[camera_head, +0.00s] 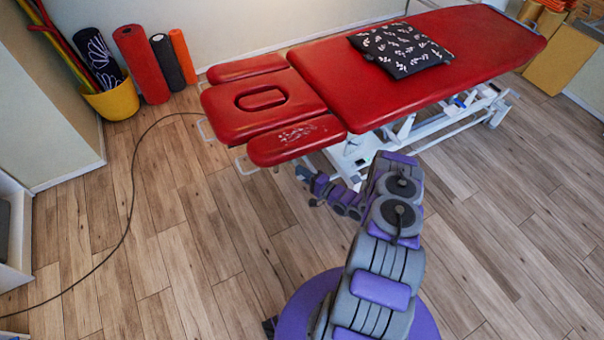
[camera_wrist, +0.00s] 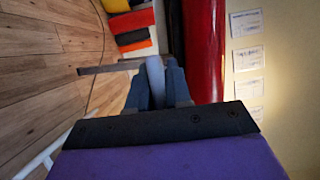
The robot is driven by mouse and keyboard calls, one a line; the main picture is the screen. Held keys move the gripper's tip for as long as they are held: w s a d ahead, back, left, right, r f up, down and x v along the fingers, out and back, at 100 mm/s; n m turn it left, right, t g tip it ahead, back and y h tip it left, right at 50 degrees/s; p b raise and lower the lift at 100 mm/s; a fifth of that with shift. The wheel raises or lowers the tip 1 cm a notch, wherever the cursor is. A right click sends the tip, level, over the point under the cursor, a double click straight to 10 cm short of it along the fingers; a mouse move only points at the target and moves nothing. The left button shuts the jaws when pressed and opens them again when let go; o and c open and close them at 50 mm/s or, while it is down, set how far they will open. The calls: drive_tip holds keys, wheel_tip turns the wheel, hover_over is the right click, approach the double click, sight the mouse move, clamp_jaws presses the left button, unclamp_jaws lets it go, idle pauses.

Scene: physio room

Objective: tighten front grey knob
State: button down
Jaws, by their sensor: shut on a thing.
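The grey knob (camera_wrist: 155,75) is a pale grey cylinder between the fingers of my gripper (camera_wrist: 157,90) in the wrist view. The fingers are shut on its sides, and their tips partly hide it. In the head view my gripper (camera_head: 302,173) is low beside the near front armrest pad (camera_head: 297,141) of the red treatment table (camera_head: 330,75). I cannot make out the knob there. In the wrist view a thin metal bar (camera_wrist: 100,69) runs left from near the knob, and the red padding (camera_wrist: 204,50) rises close on the right.
A white table frame (camera_head: 400,135) stands just behind my arm. A patterned dark cushion (camera_head: 400,49) lies on the table. A yellow bucket (camera_head: 112,98) and several rolled mats (camera_head: 142,65) stand at the back left. A dark cable (camera_head: 131,200) crosses the otherwise clear wooden floor at left.

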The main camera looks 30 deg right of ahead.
drive_tip(key=shift+d+f+m, duration=0.1)
drive_tip(key=shift+d+m, duration=0.15)
drive_tip(key=shift+m, duration=0.15)
drive_tip(key=c, duration=1.1)
unclamp_jaws()
drive_tip(key=shift+d+t, duration=0.1)
drive_tip(key=shift+t, duration=0.2)
drive_tip(key=shift+s, duration=0.3)
drive_tip(key=p+v, duration=0.3)
drive_tip(key=v, duration=1.3)
drive_tip(key=shift+s+d, duration=0.3)
